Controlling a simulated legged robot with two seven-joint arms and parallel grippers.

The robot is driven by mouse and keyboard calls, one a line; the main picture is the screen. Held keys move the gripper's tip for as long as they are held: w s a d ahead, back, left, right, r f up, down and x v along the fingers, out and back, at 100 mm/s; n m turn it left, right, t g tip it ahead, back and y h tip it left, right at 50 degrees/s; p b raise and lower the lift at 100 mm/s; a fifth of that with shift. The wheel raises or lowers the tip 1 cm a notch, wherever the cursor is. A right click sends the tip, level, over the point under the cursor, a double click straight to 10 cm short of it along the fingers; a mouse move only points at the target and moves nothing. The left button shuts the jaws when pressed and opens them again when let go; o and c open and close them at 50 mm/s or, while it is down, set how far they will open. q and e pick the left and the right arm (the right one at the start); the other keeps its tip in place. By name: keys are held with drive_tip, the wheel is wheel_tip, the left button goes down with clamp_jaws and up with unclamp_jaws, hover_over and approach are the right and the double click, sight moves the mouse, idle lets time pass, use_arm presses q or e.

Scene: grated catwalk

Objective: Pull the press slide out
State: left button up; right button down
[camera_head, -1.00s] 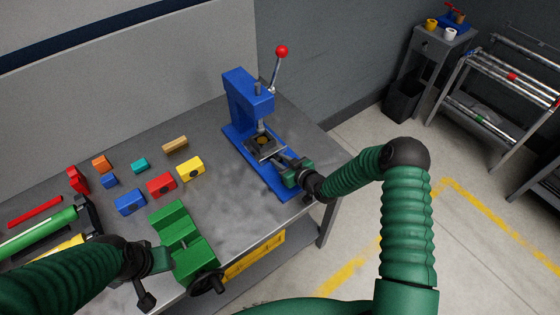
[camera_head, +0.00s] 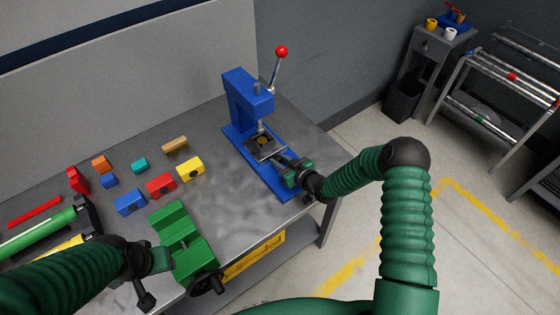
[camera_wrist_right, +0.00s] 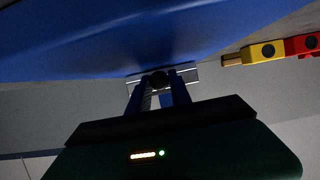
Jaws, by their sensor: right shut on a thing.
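The blue press (camera_head: 243,100) stands on the grey workbench, its red-knobbed lever (camera_head: 281,52) raised. Its grey metal slide (camera_head: 274,151) lies on the blue base below the ram. My right gripper (camera_head: 284,164) is at the slide's front end, low over the base, shut on the slide's handle. In the right wrist view the fingers (camera_wrist_right: 160,92) close around the dark round handle (camera_wrist_right: 160,79), with the metal slide (camera_wrist_right: 187,72) behind it. My left gripper (camera_head: 160,259) is beside the green vise (camera_head: 183,240); its fingertips cannot be made out.
Coloured blocks lie left of the press, among them a yellow one (camera_head: 190,168) and a red one (camera_head: 161,186). A yellow bin (camera_head: 255,257) is under the bench. A side table (camera_head: 440,45) and rack (camera_head: 500,85) stand far right. The floor right of the bench is open.

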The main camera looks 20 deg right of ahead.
drive_tip(key=s+d, duration=0.1)
drive_tip(key=s, duration=0.3)
drive_tip(key=s+d+p, duration=0.1)
drive_tip(key=s+d, duration=0.1)
drive_tip(key=s, duration=0.2)
drive_tip(key=s+d, duration=0.1)
drive_tip(key=s, duration=0.3)
drive_tip(key=shift+s+d, duration=0.35)
drive_tip(key=shift+s, duration=0.05)
drive_tip(key=c, duration=1.2)
unclamp_jaws()
drive_tip(key=shift+w, duration=0.1)
drive_tip(key=b+v, duration=0.1)
drive_tip(key=v, duration=1.5)
drive_tip(key=shift+s+d+r+b, duration=0.1)
drive_tip(key=shift+s+d+b, duration=0.1)
drive_tip(key=shift+s+b, duration=0.1)
